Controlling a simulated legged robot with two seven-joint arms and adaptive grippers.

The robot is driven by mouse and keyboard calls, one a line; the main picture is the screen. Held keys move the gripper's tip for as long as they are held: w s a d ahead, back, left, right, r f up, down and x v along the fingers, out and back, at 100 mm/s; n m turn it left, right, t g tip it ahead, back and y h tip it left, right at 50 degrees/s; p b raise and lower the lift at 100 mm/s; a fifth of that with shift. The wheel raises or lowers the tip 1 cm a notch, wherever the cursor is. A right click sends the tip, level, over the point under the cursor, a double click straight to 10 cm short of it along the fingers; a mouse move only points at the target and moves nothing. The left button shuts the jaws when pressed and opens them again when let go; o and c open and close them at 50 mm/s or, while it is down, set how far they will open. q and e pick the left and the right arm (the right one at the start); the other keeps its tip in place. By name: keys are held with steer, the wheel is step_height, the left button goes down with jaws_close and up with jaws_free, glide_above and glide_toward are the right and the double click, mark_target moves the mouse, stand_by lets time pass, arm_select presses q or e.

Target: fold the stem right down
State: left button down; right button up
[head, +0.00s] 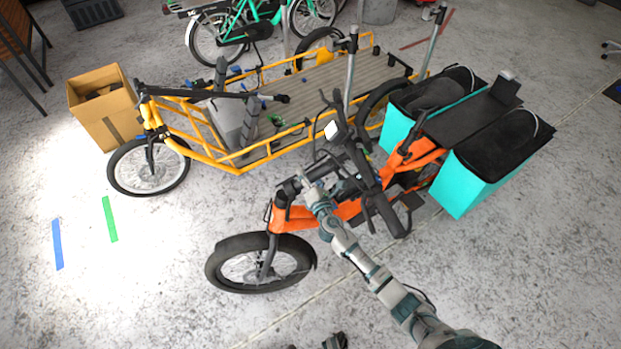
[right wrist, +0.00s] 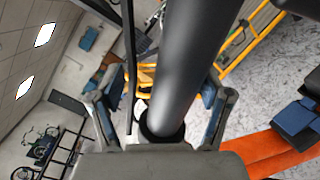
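The orange cargo bike (head: 290,217) stands in the middle of the head view. Its dark handlebar (head: 382,212) sits above the frame, with a display at its far end. The stem is a thick black tube (right wrist: 195,60) in the right wrist view, running between my fingers; in the head view it is partly hidden by my arm. My right gripper (head: 306,184) is at the stem. In the right wrist view its fingers (right wrist: 160,100) are spread on either side of the tube, with a gap at the left finger. A dark part (head: 335,341) at the bottom edge may be my left gripper; its fingers are unclear.
A yellow cargo bike (head: 240,165) with a flat bed stands just behind. Turquoise panniers (head: 465,187) hang at the orange bike's rear. A cardboard box (head: 104,115) stands at the left. The floor at front left is clear, with blue and green tape.

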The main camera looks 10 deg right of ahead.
steer(key=s+d, duration=0.1)
steer(key=s, duration=1)
steer(key=shift+s, duration=0.4)
steer(key=shift+f, duration=0.1)
